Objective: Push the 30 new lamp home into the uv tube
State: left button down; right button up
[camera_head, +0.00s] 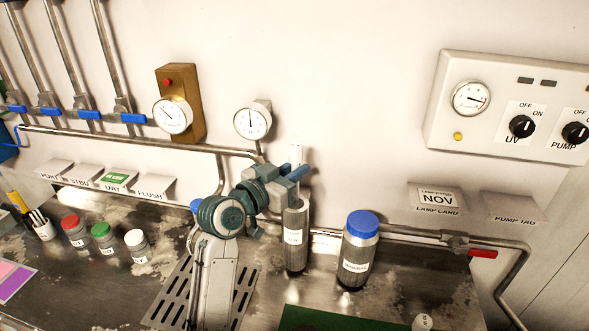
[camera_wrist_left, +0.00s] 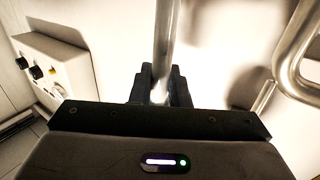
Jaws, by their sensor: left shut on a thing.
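The uv tube (camera_head: 296,236) is a grey metal cylinder with a white label, standing upright on the counter. The new lamp (camera_head: 295,154) is a thin white rod, upright in line with the tube; its top sticks up above my left gripper (camera_head: 295,174). The gripper is shut on the lamp just above the tube's mouth. Whether the lamp's lower end is inside the tube is hidden. In the left wrist view, the lamp (camera_wrist_left: 159,92) is a bright spot between the dark fingers (camera_wrist_left: 160,86), with the metal tube (camera_wrist_left: 165,35) beyond. My right gripper is out of view.
A jar with a blue lid (camera_head: 357,250) stands close right of the tube. Pipes (camera_head: 400,240) run along the wall behind. Small jars with red, green and white lids (camera_head: 103,239) stand at left. A green mat (camera_head: 325,318) lies in front. The UV control panel (camera_head: 505,110) is at upper right.

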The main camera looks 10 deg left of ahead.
pick_arm(q)
jog(key=shift+f+b, duration=0.7)
jog(key=shift+f, duration=0.3)
jog(key=shift+f+b, duration=1.05)
jog(key=shift+f, duration=0.3)
jog(key=shift+f+b, duration=0.95)
jog(key=shift+f, duration=0.3)
jog(key=c, duration=1.3)
grip_release()
jog(key=shift+s, duration=0.1)
jog(key=b+v, duration=0.3)
jog(key=v, duration=0.7)
jog(key=shift+s+a, duration=0.2)
jog(key=shift+s, duration=0.05)
